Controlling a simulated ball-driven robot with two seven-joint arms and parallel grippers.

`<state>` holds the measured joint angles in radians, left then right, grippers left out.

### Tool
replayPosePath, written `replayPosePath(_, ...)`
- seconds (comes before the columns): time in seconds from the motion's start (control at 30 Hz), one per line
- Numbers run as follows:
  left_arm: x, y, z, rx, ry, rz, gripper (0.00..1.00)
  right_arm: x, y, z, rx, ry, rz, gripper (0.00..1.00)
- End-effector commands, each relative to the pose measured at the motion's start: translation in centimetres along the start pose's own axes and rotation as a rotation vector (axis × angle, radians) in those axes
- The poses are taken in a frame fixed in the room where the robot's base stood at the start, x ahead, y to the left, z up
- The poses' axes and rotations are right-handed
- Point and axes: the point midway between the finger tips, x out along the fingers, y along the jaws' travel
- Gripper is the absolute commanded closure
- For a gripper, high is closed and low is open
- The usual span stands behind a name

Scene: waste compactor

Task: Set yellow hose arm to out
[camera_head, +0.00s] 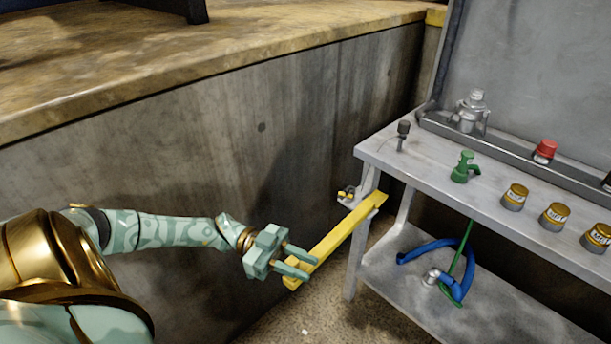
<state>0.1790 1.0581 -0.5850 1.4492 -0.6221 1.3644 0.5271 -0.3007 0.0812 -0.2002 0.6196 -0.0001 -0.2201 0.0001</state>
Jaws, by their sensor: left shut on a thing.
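The yellow hose arm (342,233) is a flat bar joined near the left front corner of the grey metal workbench (396,165). It sticks out from the bench toward the lower left. My left gripper (303,265) comes in from the left and is shut on the free lower end of the bar, with its fingers across it. A small yellow fitting (347,194) sits at a bracket beside the bar's upper end. My right gripper is not in view.
On the bench top stand a green valve (465,167), a red knob (544,151) and several yellow-capped knobs (514,196). A blue hose (428,247) lies on the lower shelf. A concrete wall (200,150) runs behind my left arm.

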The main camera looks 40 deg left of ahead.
Motion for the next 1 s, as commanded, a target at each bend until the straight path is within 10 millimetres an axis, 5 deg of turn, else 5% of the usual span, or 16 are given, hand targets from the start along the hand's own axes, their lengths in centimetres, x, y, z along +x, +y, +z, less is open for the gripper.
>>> replayPosePath(0.37,-0.1,0.6,0.6,-0.015,-0.009,0.009,1.0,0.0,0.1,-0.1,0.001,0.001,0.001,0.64)
replayPosePath(0.4,-0.1,0.6,0.6,-0.015,-0.009,0.009,0.7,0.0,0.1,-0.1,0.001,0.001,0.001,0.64)
replayPosePath(0.47,-0.1,0.6,0.6,-0.014,-0.008,0.009,0.55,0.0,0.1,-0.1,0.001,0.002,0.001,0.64)
replayPosePath(0.87,-0.2,0.2,0.2,-0.007,-0.004,0.004,0.55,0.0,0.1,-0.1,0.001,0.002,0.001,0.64)
replayPosePath(1.0,-1.8,0.2,0.3,-0.007,-0.008,0.002,0.55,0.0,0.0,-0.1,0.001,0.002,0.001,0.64)
